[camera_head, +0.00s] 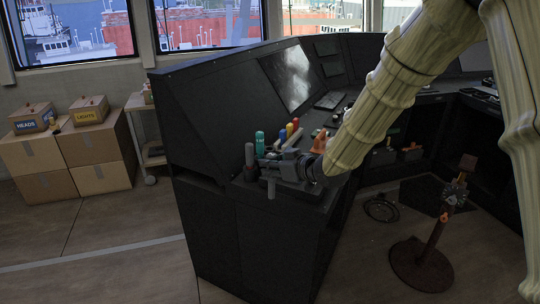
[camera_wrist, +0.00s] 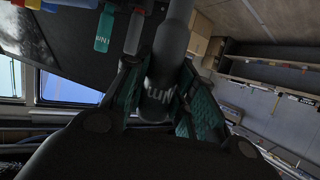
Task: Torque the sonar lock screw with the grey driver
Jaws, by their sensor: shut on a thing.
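My gripper (camera_head: 266,168) reaches in from the right over the near left corner of the dark console. In the wrist view its green-padded fingers (camera_wrist: 158,98) are shut around the dark grey driver (camera_wrist: 176,38). The driver's thick round handle carries pale lettering, partly covered by a finger. In the head view a grey upright handle (camera_head: 250,154) shows at the gripper's left end. The driver's tip is hidden. I cannot make out the sonar lock screw in either view.
A teal handle (camera_head: 260,142) and several coloured handles stand close beside the gripper on the console (camera_head: 215,110). A brown stand (camera_head: 421,265) is on the floor at right. Cardboard boxes (camera_head: 101,179) are stacked at left. The floor between the boxes and console is clear.

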